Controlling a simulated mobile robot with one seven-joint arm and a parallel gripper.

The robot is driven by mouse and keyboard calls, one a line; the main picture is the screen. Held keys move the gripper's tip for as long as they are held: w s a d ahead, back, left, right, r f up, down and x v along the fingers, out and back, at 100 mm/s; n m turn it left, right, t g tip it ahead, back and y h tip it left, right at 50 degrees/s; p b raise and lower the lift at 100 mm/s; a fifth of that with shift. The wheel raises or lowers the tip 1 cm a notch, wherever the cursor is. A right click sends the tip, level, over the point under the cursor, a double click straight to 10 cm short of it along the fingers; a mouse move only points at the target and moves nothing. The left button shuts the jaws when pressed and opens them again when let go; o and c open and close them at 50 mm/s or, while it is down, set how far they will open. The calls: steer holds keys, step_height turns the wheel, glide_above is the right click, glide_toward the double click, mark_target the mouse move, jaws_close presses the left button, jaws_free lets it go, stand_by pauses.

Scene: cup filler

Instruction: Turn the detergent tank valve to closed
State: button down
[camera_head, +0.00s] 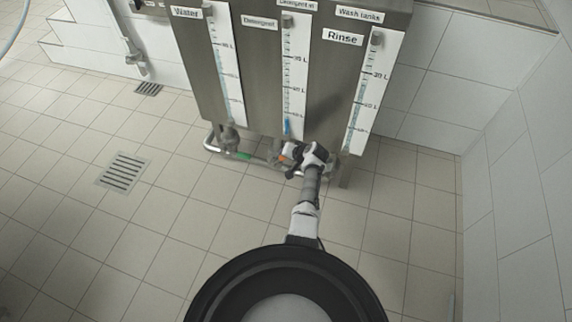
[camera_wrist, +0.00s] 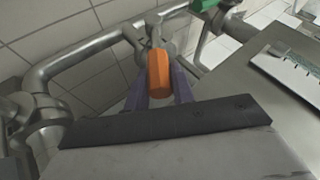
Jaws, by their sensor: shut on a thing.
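The detergent tank (camera_head: 262,70) is the middle one of the steel wash tanks, with a scale and a blue level on its front. Its valve has an orange handle (camera_wrist: 158,74), seen close in the wrist view on the metal piping; it also shows as a small orange spot in the head view (camera_head: 282,157). In the head view my gripper (camera_head: 289,158) is low in front of the tanks and partly covers the valve.
The water tank (camera_head: 203,75) stands to the left, with a green handle (camera_head: 243,156) below. The rinse tank (camera_head: 335,75) stands to the right. A metal pipe (camera_wrist: 90,50) runs close to my gripper. The tiled floor is clear, with two drain grates (camera_head: 123,172).

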steer(key=shift+s+d+f+t+y+b, duration=0.3)
steer(key=shift+d+f+y+b, duration=0.45)
steer(key=shift+b, duration=1.15)
steer(key=c, duration=1.2)
jaws_free()
steer(key=shift+d+r, duration=0.1)
steer(key=shift+r, duration=0.05)
